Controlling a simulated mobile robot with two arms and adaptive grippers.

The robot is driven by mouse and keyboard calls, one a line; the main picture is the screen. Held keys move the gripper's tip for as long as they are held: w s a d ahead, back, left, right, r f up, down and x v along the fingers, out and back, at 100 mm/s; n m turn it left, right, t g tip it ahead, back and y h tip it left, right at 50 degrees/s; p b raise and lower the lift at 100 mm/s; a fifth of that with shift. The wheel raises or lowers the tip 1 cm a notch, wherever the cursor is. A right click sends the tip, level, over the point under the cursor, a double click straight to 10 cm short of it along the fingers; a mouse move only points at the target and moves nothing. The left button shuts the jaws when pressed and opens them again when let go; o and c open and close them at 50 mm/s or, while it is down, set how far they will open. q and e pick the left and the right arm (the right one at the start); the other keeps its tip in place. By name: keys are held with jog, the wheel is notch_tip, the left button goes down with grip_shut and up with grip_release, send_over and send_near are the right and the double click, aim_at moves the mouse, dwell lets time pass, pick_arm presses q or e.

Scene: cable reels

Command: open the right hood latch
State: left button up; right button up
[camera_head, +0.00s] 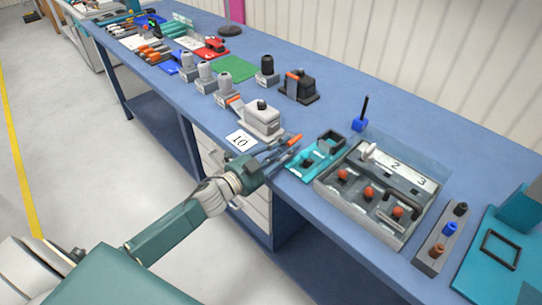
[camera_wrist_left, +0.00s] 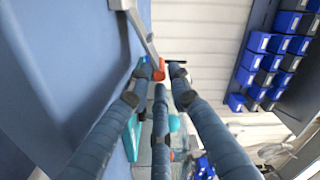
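A light grey hood (camera_head: 262,118) stands near the front edge of the blue bench, with an orange-tipped latch lever on each side. The right hood latch (camera_head: 293,140) points out to the right, and its orange tip lies by my left gripper (camera_head: 286,150). In the left wrist view, the latch's grey lever (camera_wrist_left: 146,38) comes down from the top, ending in the orange tip. My left gripper (camera_wrist_left: 162,72) has its dark fingers apart around or just behind that tip; I cannot tell whether they touch it. My right gripper is out of view.
A teal fixture (camera_head: 318,157) sits close right of my left gripper, with a grey tray (camera_head: 345,205) of orange-red knobs beyond it. A black hood (camera_head: 299,87) stands behind. A card marked 10 (camera_head: 240,141) lies at the bench edge. The aisle floor is clear.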

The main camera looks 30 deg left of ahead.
pick_arm(q)
jog(key=v, duration=0.9)
jog(key=shift+s+r, duration=0.2)
jog(key=shift+s, duration=0.15)
jog(key=shift+s+a+f, duration=0.1)
